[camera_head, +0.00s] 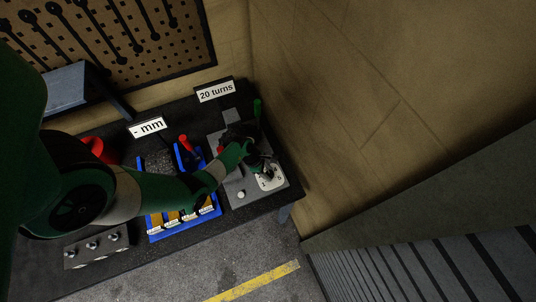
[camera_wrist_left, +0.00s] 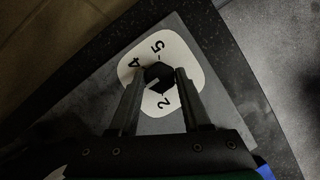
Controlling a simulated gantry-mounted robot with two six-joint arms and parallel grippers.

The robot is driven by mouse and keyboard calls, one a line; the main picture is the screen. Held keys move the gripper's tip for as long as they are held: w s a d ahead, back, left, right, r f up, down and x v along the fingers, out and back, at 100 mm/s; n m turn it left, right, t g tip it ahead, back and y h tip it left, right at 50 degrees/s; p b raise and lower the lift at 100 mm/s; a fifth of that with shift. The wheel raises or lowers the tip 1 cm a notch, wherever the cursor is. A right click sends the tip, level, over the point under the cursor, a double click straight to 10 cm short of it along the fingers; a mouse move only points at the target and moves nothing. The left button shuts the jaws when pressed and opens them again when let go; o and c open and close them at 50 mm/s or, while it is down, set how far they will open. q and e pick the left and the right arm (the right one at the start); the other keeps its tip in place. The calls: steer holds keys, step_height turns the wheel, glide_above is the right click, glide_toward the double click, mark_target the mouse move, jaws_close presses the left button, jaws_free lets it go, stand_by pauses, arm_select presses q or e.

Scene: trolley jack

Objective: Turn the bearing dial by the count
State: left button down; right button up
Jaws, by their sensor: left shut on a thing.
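The bearing dial is a white rounded face (camera_head: 271,184) on a grey plate at the bench's right end. In the left wrist view the dial face (camera_wrist_left: 188,62) shows the digits 4, 5 and 2; other marks are hidden by my fingers. A black faceted knob (camera_wrist_left: 159,75) with a light pointer line sits at its middle. My left gripper (camera_head: 264,168) reaches down over the dial. In the wrist view its two fingers (camera_wrist_left: 160,84) are closed on the knob's sides. My right gripper is not in view.
A sign (camera_head: 216,92) reads "20 turns"; another (camera_head: 148,127) reads "- mm". A knobbed metal block (camera_head: 97,247) lies front left.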

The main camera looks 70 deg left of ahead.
arm_select(q)
steer(key=shift+m, duration=0.4)
steer(key=m+h+b, duration=0.1)
steer(key=m, duration=0.1)
steer(key=shift+w+a+f+m, duration=0.1)
steer(key=shift+m, duration=0.2)
steer(key=m+g+b, duration=0.1)
steer(key=m, duration=0.1)
steer(key=shift+m+h, duration=0.3)
steer(key=shift+h, duration=0.1)
steer(key=m+g+b, duration=0.1)
steer(key=m+b, duration=0.1)
steer(key=m, duration=0.1)
steer(key=shift+w+a+h, duration=0.1)
steer(key=shift+w+h, duration=0.05)
steer(key=shift+h, duration=0.25)
steer(key=shift+m+g+b, duration=0.6)
steer(key=shift+m+g, duration=0.1)
steer(key=shift+m, duration=0.7)
steer(key=shift+c, duration=1.8)
jaws_free()
